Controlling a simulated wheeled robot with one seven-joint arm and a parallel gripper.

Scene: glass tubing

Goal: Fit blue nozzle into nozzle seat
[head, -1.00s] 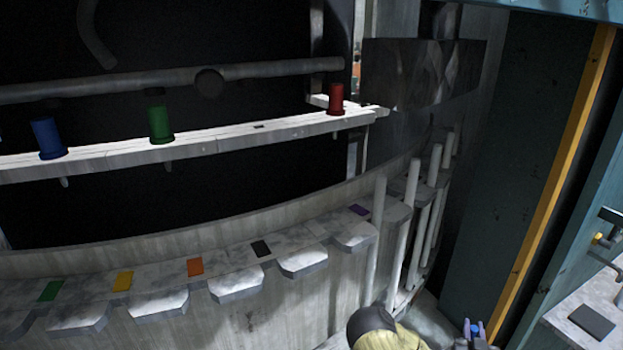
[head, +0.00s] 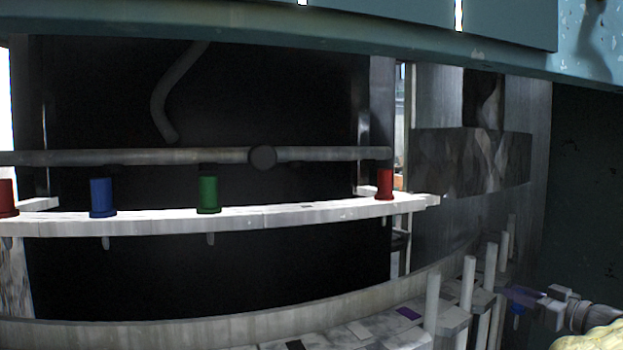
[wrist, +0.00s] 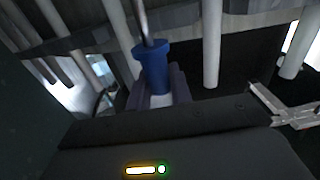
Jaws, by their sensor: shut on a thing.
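My gripper (head: 522,296) is at the lower right of the head view, beside the white posts. It is shut on a blue nozzle (head: 516,310), only a small part of which shows there. In the wrist view the held blue nozzle (wrist: 152,66) stands between the purple-grey fingers, its wider rim up. Another blue nozzle (head: 103,197) stands on the white shelf (head: 150,224). A small dark mark (head: 307,206) lies on the bare shelf between the green and right red nozzles. I cannot tell whether it is the nozzle seat.
A green nozzle (head: 208,194), a right red nozzle (head: 385,184) and a left red nozzle (head: 7,197) stand on the shelf. A grey pipe (head: 325,154) runs above it. White posts (head: 467,283) rise between my gripper and the shelf. A purple patch (head: 408,313) marks the lower ledge.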

